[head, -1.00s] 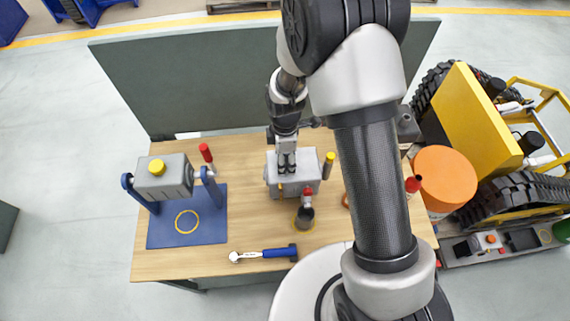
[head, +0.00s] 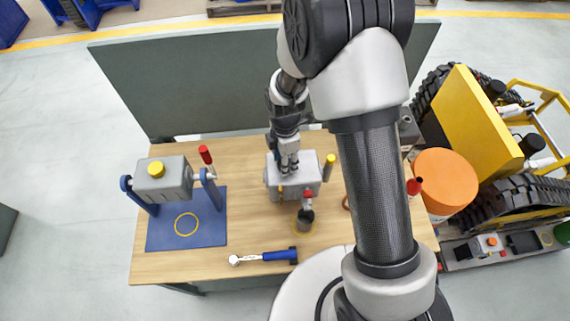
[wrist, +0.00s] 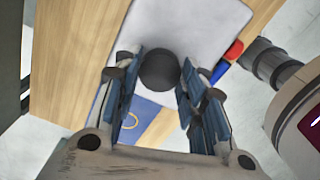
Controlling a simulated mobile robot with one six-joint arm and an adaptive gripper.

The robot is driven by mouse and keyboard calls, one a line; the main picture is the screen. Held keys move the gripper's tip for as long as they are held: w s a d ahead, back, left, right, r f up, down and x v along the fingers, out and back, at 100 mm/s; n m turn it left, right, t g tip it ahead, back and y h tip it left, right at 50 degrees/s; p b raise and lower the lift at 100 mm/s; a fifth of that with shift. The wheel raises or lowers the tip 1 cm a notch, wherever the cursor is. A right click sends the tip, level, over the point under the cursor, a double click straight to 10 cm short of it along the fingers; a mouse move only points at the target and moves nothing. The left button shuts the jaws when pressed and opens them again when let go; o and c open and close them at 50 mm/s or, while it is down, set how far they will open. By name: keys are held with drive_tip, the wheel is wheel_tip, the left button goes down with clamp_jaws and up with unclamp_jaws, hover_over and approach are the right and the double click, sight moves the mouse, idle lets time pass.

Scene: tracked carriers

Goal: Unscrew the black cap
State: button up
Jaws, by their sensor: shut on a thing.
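The black cap (wrist: 158,70) is round and sits between my finger pads in the wrist view, on the pale grey face of the housing (wrist: 185,25). My gripper (wrist: 161,84) is shut on the cap. In the head view my gripper (head: 288,167) points down onto the top of the grey housing (head: 310,187) on the bench. The cap is hidden by my fingers in that view, and I cannot tell how far it is threaded.
A yellow-capped post (head: 329,166) and a red-topped fitting (head: 307,194) stand close to the housing. A blue-handled wrench (head: 280,254) lies at the front.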

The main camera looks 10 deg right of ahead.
drive_tip(key=n+b, duration=0.1)
drive_tip(key=n, duration=0.5)
drive_tip(key=shift+n, duration=0.3)
